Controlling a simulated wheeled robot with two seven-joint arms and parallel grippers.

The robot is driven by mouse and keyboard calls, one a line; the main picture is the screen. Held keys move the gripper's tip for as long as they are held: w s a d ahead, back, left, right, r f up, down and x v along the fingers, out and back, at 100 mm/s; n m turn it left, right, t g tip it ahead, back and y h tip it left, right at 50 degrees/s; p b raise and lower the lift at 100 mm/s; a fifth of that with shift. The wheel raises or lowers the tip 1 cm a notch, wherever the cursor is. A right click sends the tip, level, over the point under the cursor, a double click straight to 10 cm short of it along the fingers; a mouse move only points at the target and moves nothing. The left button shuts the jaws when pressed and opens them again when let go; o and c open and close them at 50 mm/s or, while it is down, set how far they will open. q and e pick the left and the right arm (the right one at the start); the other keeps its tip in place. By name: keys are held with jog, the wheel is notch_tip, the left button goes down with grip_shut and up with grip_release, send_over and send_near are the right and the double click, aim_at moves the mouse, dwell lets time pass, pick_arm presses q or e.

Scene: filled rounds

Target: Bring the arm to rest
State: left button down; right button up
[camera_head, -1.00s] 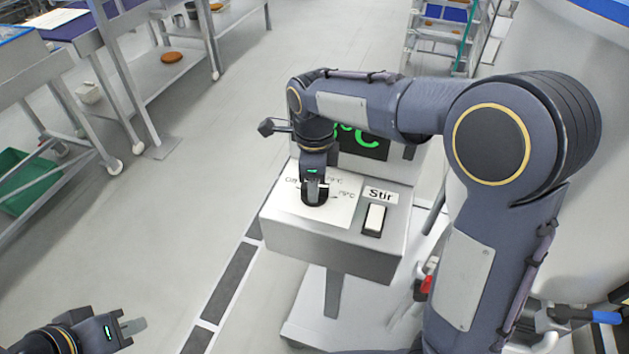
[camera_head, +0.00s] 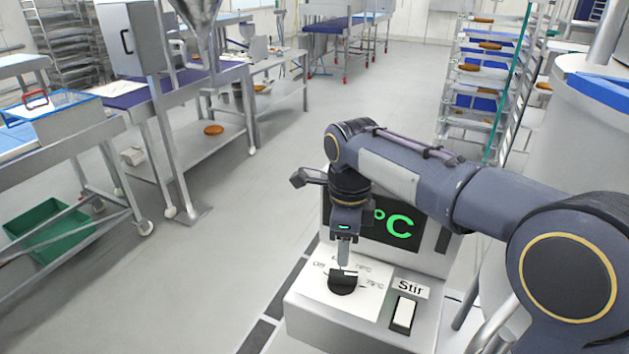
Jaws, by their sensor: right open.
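My right arm comes in from the right and reaches over a grey control box (camera_head: 370,328). My right gripper (camera_head: 343,262) points down, open, just above a black knob (camera_head: 343,281) on the box's white dial plate. It holds nothing that I can see; a small gap to the knob is hard to judge. A white rocker switch (camera_head: 403,314) labelled Stir sits to the right of the knob. A dark display (camera_head: 392,226) with green °C stands behind, partly hidden by my arm. My left gripper is out of the picture.
A large steel vessel (camera_head: 575,150) stands at the right. A rack (camera_head: 490,75) with round brown items is behind my arm. Metal tables (camera_head: 150,95) and a green crate (camera_head: 48,232) are at the left. The floor between is clear.

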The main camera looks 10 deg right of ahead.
jog(key=shift+s+d, duration=0.2)
jog(key=shift+d, duration=0.1)
jog(key=s+d+n+t+y, duration=0.2)
jog(key=s+d+n+y, duration=0.1)
jog(key=s+d+n, duration=0.5)
jog(key=s+a+f+n+t, duration=0.1)
jog(key=s+f+n+t, duration=0.2)
jog(key=s+n, duration=0.9)
notch_tip(320, 180, down, 3)
jog(key=shift+s+a+f+t+y, duration=0.15)
jog(key=shift+s+t+y, duration=0.25)
jog(key=shift+s, duration=0.4)
